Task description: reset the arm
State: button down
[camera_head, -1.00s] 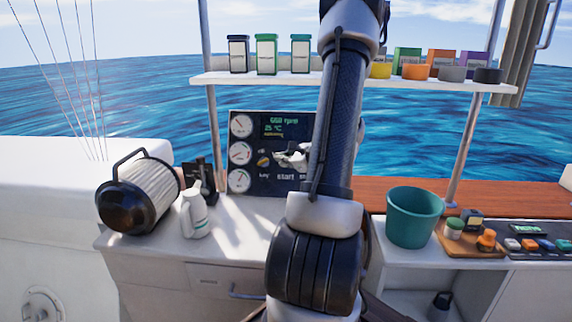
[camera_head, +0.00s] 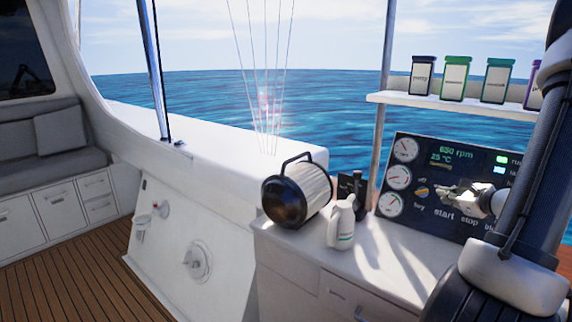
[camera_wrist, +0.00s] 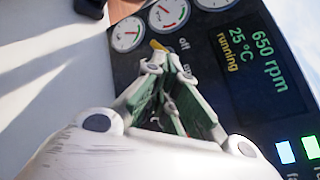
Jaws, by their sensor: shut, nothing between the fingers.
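My gripper (camera_head: 442,190) is in front of the dark engine panel (camera_head: 410,235) in the head view, over the area above the "start" label. Its fingers are shut and hold nothing. In the wrist view my gripper (camera_wrist: 168,62) points at the panel (camera_wrist: 205,62), close to the yellow key switch (camera_wrist: 158,45) and the "off" mark. The panel display reads 650 rpm, 25 °C and running. I cannot tell whether the fingertips touch the panel. My arm rises along the right edge of the head view and hides part of the panel's right side.
A black-capped cylindrical filter (camera_head: 313,190) with a handle and a white jug (camera_head: 341,225) stand on the counter (camera_head: 300,240) left of the panel. A shelf (camera_head: 450,104) with several labelled jars runs above. Open wooden deck (camera_head: 80,285) lies at left.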

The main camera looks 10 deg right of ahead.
jog(key=s+a+n+g+y, duration=0.6)
jog(key=s+a+n+g, duration=0.3)
jog(key=s+a+n, duration=0.6)
jog(key=s+a+r+n+g+h, duration=0.3)
jog(key=s+a+r+n+h, duration=0.15)
jog(key=s+r+n, duration=0.35)
jog(key=w+a+r+n+t+h, duration=0.1)
jog(key=w+a+r+n+t, duration=0.1)
jog(key=a+r+n, duration=0.4)
jog(key=shift+n+t+h, duration=0.3)
jog(key=shift+n+h, duration=0.05)
jog(key=shift+n, duration=0.05)
